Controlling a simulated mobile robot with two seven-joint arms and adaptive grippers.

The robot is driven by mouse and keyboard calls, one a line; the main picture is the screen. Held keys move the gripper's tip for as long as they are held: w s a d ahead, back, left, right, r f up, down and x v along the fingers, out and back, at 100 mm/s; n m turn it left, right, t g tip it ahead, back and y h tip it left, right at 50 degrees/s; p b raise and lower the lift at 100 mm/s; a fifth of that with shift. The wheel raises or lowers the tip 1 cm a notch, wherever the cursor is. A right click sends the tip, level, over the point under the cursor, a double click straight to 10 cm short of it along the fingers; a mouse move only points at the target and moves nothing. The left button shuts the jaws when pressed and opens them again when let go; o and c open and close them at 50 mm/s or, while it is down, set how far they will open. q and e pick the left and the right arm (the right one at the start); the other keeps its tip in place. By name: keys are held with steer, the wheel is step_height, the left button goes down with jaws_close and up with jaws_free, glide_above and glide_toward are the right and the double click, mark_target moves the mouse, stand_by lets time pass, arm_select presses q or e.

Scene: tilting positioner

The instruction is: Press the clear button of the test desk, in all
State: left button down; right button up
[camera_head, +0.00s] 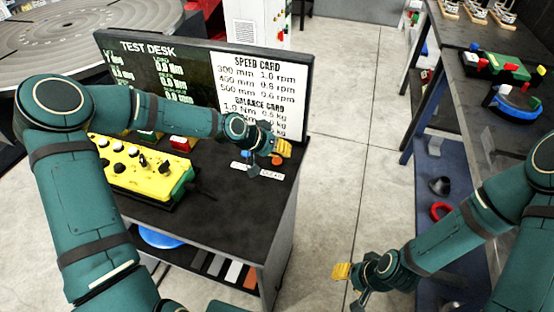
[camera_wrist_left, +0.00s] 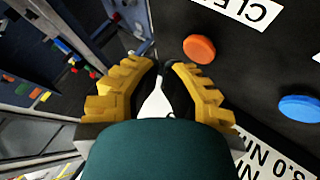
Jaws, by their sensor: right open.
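The test desk (camera_head: 225,205) stands left of centre in the head view, with a dark top and an upright display board (camera_head: 205,85). In the left wrist view an orange button (camera_wrist_left: 199,49) lies beside a partly visible white label (camera_wrist_left: 240,12) reading "CLE". A blue button (camera_wrist_left: 298,107) lies farther right. My left gripper (camera_head: 268,148) is over the desk's right end, close to the buttons; its fingertips (camera_wrist_left: 160,66) point past the left of the orange button, apart from it. My right gripper (camera_head: 350,284) is open and empty over the floor, right of the desk.
A yellow control box (camera_head: 140,172) with knobs sits on the desk, left of my left gripper. A dark shelf unit (camera_head: 470,95) with small items stands at the right. Clear floor (camera_head: 350,130) lies between desk and shelf. The board rises close behind my left gripper.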

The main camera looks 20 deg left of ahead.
mark_target(281, 160)
arm_select(q)
steer(key=shift+f, duration=0.15)
stand_by(0.3)
steer(key=shift+f, duration=0.25)
steer(key=shift+f+b, duration=0.45)
steer(key=shift+b, duration=0.1)
stand_by(0.5)
steer(key=shift+r, duration=0.15)
steer(key=shift+r+p, duration=0.7)
steer(key=shift+r, duration=0.05)
steer(key=shift+r+p, duration=1.85)
steer(key=shift+r, duration=0.7)
steer(key=shift+f, duration=0.1)
